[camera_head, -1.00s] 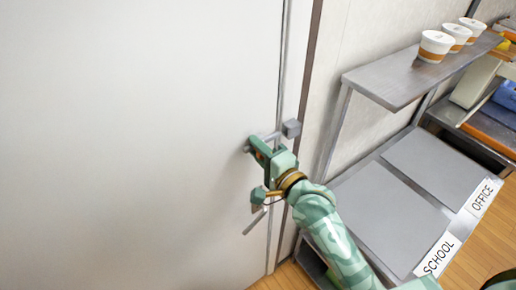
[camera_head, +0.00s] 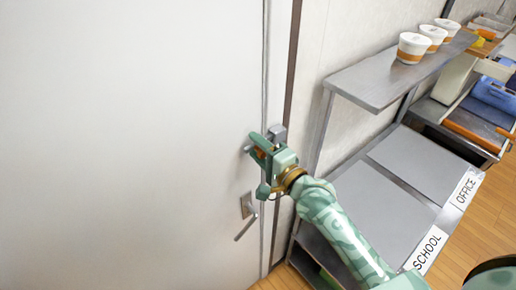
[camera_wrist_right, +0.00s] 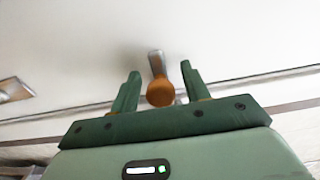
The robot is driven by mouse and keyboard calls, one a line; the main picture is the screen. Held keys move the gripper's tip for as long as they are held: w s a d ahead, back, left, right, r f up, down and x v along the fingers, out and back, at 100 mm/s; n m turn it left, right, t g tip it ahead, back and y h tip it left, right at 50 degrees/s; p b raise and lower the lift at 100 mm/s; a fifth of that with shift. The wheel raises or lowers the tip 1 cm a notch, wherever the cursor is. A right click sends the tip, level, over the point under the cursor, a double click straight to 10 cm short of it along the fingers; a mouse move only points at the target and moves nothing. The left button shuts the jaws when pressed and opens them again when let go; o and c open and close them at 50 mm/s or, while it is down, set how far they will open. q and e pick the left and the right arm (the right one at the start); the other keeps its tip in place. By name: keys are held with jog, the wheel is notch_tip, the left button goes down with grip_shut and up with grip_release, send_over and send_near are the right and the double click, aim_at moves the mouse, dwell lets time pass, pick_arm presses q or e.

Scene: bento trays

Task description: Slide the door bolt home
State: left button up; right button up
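The white door (camera_head: 120,140) fills the left of the head view. The grey metal bolt (camera_head: 246,149) lies across the door near its right edge, largely hidden behind my right gripper (camera_head: 259,146). A grey block (camera_head: 278,133) on the frame side stands just right of the gripper. In the wrist view the bolt's round brown knob (camera_wrist_right: 160,93) sits between the two fingers of my right gripper (camera_wrist_right: 160,82). The fingers are apart, with a visible gap at the left and a smaller one at the right. My left gripper is not in view.
A lever handle (camera_head: 246,225) sits on the door below the gripper. Right of the door, a wall shelf (camera_head: 375,90) holds three cups (camera_head: 412,48). Below it stands a rack with grey trays (camera_head: 380,205) labelled SCHOOL (camera_head: 427,249) and OFFICE (camera_head: 466,190).

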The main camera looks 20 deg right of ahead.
jog(key=b+v, duration=0.2)
jog(key=v, duration=1.4)
jog(key=shift+s, duration=0.15)
